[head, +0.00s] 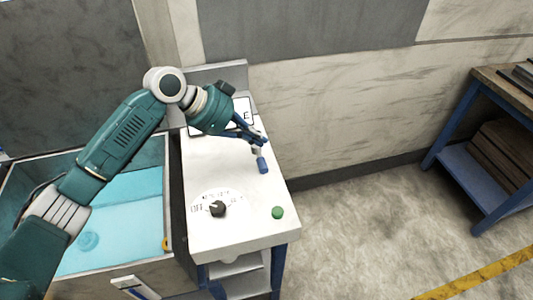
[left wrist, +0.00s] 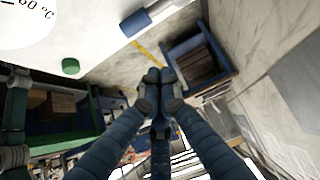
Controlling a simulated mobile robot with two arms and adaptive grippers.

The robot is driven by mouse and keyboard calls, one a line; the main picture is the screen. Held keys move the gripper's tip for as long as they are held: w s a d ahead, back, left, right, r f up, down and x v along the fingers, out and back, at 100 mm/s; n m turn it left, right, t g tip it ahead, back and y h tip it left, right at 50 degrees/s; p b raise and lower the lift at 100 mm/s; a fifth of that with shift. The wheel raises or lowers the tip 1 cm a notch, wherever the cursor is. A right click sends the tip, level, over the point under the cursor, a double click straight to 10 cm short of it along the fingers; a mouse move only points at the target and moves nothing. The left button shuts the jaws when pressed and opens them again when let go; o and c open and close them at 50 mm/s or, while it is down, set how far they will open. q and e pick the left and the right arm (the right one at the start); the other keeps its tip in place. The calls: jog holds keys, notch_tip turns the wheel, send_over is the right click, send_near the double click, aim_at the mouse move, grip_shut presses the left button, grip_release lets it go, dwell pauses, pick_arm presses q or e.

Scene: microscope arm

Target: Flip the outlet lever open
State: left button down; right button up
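The lever shows as a short blue cylindrical grip (head: 262,165) on a pale stem, near the right edge of the white bench unit (head: 222,172). In the left wrist view the blue grip (left wrist: 136,22) is near the top edge, in front of and left of the fingertips. My left gripper (head: 262,141) is just behind the grip in the head view. Its dark blue fingers are brought together at the tips in the left wrist view (left wrist: 159,76), with nothing seen between them. The fingers partly hide the lever's base. My right gripper is not in view.
A black dial (head: 218,208) with printed markings and a green button (head: 277,212) are on the unit's top. A basin of blue water (head: 120,215) stands to the left. A blue-framed shelf (head: 480,150) stands far right, with open floor between.

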aim_at(260, 159)
pick_arm(q)
jog(key=shift+w+d+f, duration=0.15)
jog(key=shift+d+f, duration=0.05)
jog(key=shift+f, duration=0.05)
jog(key=p+x, duration=0.2)
jog(key=x, duration=0.2)
jog(key=shift+d, duration=0.1)
notch_tip(260, 159, down, 4)
jog(key=p, duration=0.3)
jog(key=shift+w+f, duration=0.1)
jog(key=shift+f, duration=0.15)
jog(key=shift+s+a+f+p, duration=0.1)
jog(key=shift+s+a+p, duration=0.1)
jog(key=shift+a+p, duration=0.15)
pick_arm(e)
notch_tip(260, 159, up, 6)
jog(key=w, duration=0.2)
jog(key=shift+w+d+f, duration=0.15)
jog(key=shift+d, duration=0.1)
pick_arm(q)
jog(key=shift+w+d, duration=0.1)
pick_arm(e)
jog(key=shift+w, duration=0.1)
pick_arm(q)
jog(key=shift+f, duration=0.1)
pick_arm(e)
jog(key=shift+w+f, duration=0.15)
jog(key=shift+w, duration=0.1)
